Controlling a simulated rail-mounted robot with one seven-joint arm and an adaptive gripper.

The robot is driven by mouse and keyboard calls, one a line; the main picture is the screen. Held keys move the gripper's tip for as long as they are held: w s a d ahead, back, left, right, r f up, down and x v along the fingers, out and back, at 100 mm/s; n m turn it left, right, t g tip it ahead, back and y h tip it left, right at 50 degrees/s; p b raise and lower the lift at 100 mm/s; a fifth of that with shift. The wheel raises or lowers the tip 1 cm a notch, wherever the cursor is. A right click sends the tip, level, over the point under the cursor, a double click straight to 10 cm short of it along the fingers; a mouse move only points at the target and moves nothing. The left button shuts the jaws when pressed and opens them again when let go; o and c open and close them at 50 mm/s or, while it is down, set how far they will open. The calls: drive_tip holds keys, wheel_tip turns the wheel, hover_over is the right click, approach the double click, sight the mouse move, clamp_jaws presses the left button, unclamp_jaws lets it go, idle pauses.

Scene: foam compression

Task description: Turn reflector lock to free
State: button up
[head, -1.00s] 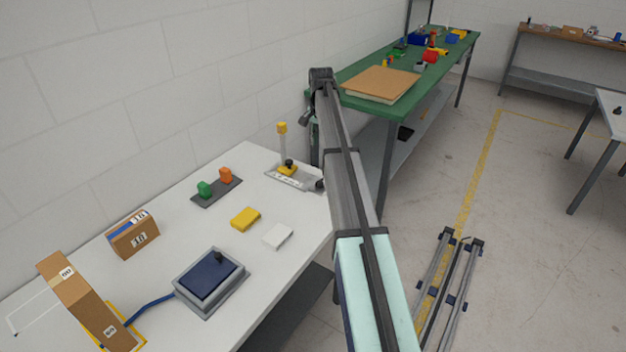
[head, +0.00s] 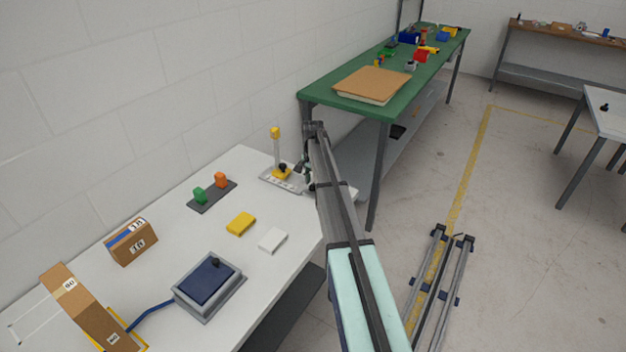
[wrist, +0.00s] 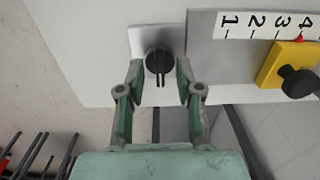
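The wrist view shows a round black knob (wrist: 159,60) with a slotted lower part on a grey plate, which looks like the reflector lock. My gripper (wrist: 160,78) is open, with one finger on each side of the knob and small gaps showing. To the right, a yellow slider block (wrist: 285,66) with its own black knob sits beside a numbered scale (wrist: 265,24). In the head view, the grey fixture (head: 270,178) with its yellow-topped post (head: 276,146) stands at the table's far end. My gripper (head: 304,174) is at its right end and hides the lock there.
On the white table (head: 185,237) are a blue-topped pad (head: 205,280), a yellow block (head: 240,222), a white block (head: 272,240), a green-and-orange stand (head: 212,196) and cardboard boxes (head: 135,243). A green table (head: 320,95) stands behind my arm.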

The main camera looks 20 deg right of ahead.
drive_tip(key=shift+f, duration=0.2)
clamp_jaws()
idle(0.3)
drive_tip(key=n+b, duration=0.2)
drive_tip(key=n, duration=0.1)
drive_tip(key=shift+f+n, duration=0.15)
drive_tip(key=shift+n, duration=0.25)
drive_tip(key=n+b, duration=0.1)
drive_tip(key=n, duration=0.4)
drive_tip(key=shift+b, duration=0.35)
drive_tip(key=n+b, duration=0.1)
drive_tip(key=n, duration=0.4)
drive_tip(key=shift+n+b, duration=0.4)
drive_tip(key=shift+n, duration=1.7)
